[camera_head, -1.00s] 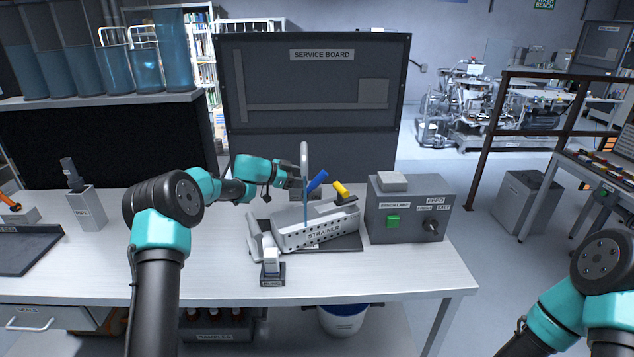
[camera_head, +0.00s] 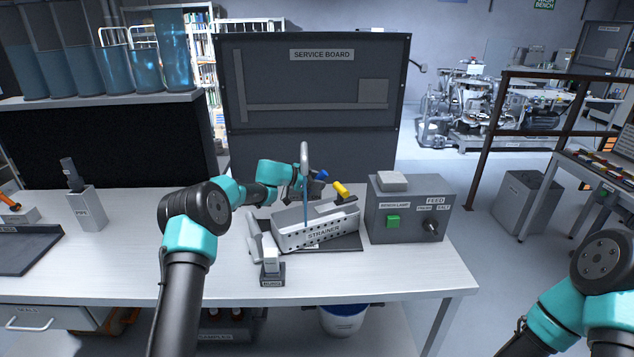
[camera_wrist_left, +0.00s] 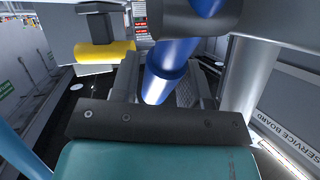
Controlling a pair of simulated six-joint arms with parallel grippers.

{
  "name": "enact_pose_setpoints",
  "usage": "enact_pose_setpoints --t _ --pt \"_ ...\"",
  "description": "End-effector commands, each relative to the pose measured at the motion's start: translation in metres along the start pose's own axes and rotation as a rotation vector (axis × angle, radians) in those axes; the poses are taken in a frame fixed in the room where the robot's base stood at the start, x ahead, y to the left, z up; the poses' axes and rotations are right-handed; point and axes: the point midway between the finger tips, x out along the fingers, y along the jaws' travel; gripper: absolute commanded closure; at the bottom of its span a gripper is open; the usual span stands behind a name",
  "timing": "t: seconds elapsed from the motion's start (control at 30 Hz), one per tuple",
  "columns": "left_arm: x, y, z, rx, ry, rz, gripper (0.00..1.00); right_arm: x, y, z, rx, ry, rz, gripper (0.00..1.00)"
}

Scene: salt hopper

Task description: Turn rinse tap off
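The grey tap spout (camera_head: 304,155) arches up behind the strainer (camera_head: 322,228). A thin blue stream (camera_head: 306,207) runs from it down into the strainer. A blue handle (camera_head: 322,174) sits right of the spout, and a yellow handle (camera_head: 341,189) is further right. My left gripper (camera_head: 314,188) is at the blue handle, behind the stream, and hides part of it. In the left wrist view the blue handle (camera_wrist_left: 168,65) runs down the middle, close to the dark gripper parts; whether they grip it is unclear. The yellow handle (camera_wrist_left: 105,52) is to its left there. My right gripper is out of view.
A grey feed box (camera_head: 405,222) with a green button and a dark knob stands right of the strainer. A small stand (camera_head: 271,268) is in front. The service board (camera_head: 315,110) rises behind. The table (camera_head: 385,280) is clear at its front right.

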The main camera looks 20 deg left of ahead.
Motion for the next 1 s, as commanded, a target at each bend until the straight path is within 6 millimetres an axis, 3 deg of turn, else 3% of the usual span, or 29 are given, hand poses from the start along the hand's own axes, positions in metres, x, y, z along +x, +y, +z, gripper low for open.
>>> enact_pose_setpoints --t 0.43,0.73,1.0 --pt "-0.0002 0.0000 0.0000 0.000 0.000 0.000 1.00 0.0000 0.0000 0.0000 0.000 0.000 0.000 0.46" --pt "-0.0010 0.0001 0.0000 -0.005 0.015 0.001 1.00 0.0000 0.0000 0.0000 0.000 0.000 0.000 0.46" --pt "-0.0090 -0.0023 -0.0007 -0.047 0.138 -0.008 1.00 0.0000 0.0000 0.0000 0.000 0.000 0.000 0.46"
